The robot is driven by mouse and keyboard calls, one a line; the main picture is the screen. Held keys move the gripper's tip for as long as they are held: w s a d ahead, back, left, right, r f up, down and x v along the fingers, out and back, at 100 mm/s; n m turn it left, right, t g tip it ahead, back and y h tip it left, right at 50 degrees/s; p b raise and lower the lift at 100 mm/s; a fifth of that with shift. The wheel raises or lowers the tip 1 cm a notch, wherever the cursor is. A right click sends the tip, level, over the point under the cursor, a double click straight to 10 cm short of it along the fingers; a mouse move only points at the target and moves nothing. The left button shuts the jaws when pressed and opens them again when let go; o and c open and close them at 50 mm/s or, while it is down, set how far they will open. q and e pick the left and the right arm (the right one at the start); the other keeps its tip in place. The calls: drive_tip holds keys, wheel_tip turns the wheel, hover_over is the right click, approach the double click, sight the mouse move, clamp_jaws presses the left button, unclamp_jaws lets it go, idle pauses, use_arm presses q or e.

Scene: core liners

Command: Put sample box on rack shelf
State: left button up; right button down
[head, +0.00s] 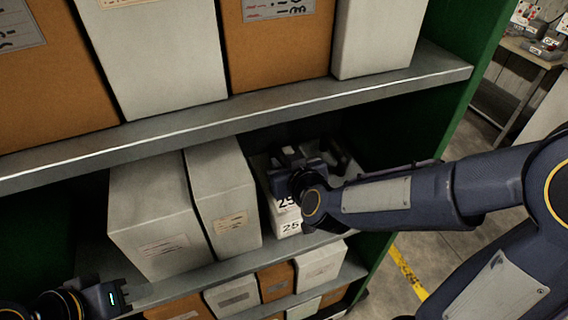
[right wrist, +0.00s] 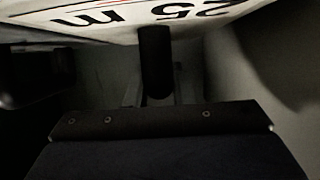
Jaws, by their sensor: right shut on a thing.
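The sample box (head: 288,228) is white, with "25" printed on its front. It is inside the middle bay of the rack, over the middle shelf (head: 212,276), just right of two pale boxes. My right gripper (head: 308,168) reaches in from the right and is shut on the box at its top. The arm and gripper hide part of the box, and I cannot tell whether its base touches the shelf. In the right wrist view the box (right wrist: 130,20) shows its "25 m" label upside down along the top. My left gripper (head: 108,299) is at the lower left, its fingers unclear.
Two pale boxes (head: 150,222) (head: 222,195) stand left of the sample box. Large orange and white boxes (head: 152,60) fill the upper shelf (head: 235,112). Smaller boxes (head: 275,280) stand below. The green rack side (head: 470,80) is close to my right arm.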

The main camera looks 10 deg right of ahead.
drive_tip(key=shift+f, duration=0.1)
drive_tip(key=c, duration=1.3)
unclamp_jaws()
drive_tip(key=shift+o, duration=0.2)
